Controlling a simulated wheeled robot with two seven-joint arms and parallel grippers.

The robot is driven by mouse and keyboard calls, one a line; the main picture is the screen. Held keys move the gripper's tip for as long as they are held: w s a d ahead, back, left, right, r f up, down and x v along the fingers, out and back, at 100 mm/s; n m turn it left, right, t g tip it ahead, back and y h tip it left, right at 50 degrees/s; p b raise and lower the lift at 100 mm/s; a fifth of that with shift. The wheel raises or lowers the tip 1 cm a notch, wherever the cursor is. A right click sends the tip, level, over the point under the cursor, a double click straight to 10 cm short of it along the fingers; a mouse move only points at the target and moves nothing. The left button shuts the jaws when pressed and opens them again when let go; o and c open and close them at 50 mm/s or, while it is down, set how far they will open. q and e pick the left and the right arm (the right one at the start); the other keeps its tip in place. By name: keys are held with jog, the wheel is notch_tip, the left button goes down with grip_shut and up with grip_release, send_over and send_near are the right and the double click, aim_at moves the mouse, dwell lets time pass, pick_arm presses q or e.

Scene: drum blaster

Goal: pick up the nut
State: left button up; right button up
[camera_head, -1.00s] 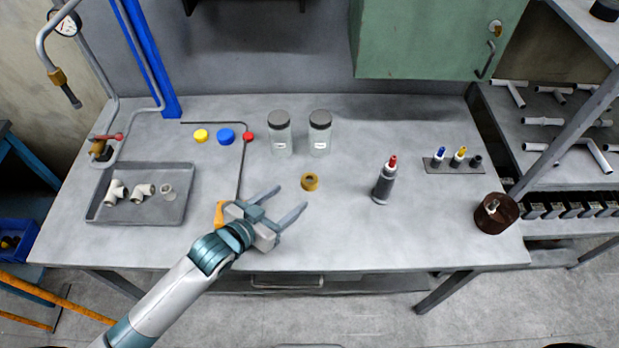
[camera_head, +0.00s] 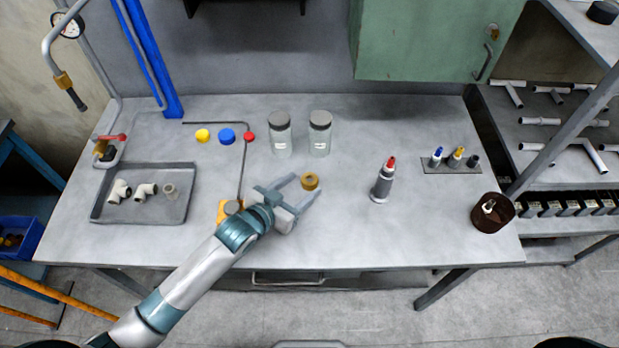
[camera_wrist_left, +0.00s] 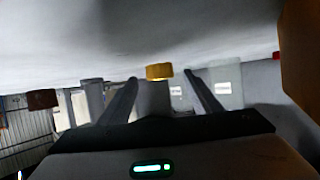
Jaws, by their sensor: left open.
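The nut (camera_head: 310,181) is a small brass-coloured ring lying on the grey table, in front of the two jars. It also shows as a yellow block (camera_wrist_left: 159,71) in the left wrist view, ahead of and between the fingers. My left gripper (camera_head: 306,188) is open, its two fingers low over the table and pointing at the nut. The fingertips are very close to the nut, one on each side of its near edge; I cannot tell whether they touch it. In the left wrist view the left gripper (camera_wrist_left: 160,78) holds nothing. My right gripper is not in view.
Two clear jars (camera_head: 281,138) stand behind the nut. A red-tipped grey bottle (camera_head: 384,180) stands to its right. A tray (camera_head: 181,214) with white fittings lies at the left. A brown pot (camera_head: 481,215) sits at the right edge. Table between nut and bottle is clear.

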aim_at(314, 176)
pick_arm(q)
jog(key=shift+p+x, duration=0.3)
jog(key=shift+x, duration=1.25)
jog(key=shift+r, duration=0.2)
jog(key=shift+c, duration=0.5)
jog(key=c, duration=1)
